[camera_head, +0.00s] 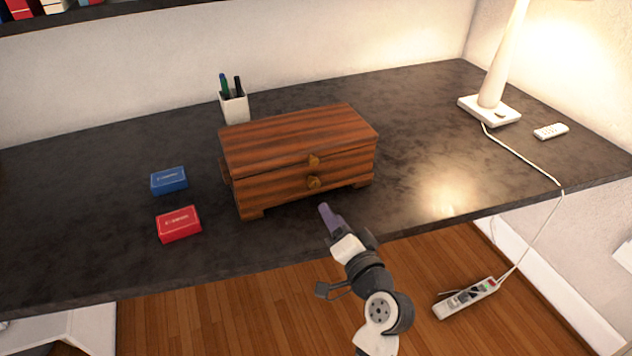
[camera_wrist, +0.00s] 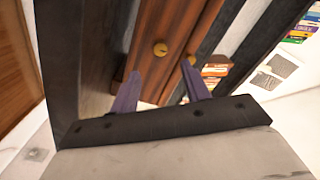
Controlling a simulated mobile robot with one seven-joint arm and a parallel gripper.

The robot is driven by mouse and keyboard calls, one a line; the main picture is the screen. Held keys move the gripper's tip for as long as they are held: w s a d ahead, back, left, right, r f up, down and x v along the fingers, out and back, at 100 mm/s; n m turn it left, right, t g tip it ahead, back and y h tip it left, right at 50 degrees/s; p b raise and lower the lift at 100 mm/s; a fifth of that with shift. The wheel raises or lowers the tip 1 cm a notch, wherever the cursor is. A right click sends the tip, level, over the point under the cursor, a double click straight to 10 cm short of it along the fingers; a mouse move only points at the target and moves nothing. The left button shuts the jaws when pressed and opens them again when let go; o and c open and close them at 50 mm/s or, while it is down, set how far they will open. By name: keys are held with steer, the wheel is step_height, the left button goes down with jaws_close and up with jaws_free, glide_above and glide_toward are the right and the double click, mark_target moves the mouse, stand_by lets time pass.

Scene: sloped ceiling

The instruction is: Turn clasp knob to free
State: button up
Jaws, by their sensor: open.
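A striped brown wooden box (camera_head: 285,150) stands shut on the dark desk. Two brass-coloured knobs sit on its front: an upper one (camera_head: 313,161) near the lid seam and a lower one (camera_head: 313,182) just below it. The wrist view shows the box turned sideways, with one knob (camera_wrist: 160,49) ahead between the fingers and the other (camera_wrist: 191,59) near the tip of the right finger. My gripper (camera_head: 325,208), with purple fingers, is in front of the box's lower front, apart from it. It is open and empty; the fingers (camera_wrist: 161,68) show spread in the wrist view.
A blue box (camera_head: 169,181) and a red box (camera_head: 179,224) lie left of the wooden box. A pen cup (camera_head: 234,107) stands behind it. A lamp (camera_head: 490,113) and remote (camera_head: 551,131) are at the right. The desk (camera_head: 430,150) between is clear.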

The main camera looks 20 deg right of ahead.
mark_target(315, 186)
steer(key=w+p, duration=0.2)
steer(key=w, duration=0.8)
steer(key=shift+w+a+p, duration=0.15)
steer(key=shift+w+p, duration=0.1)
steer(key=shift+p, duration=0.05)
steer(key=c, duration=1)
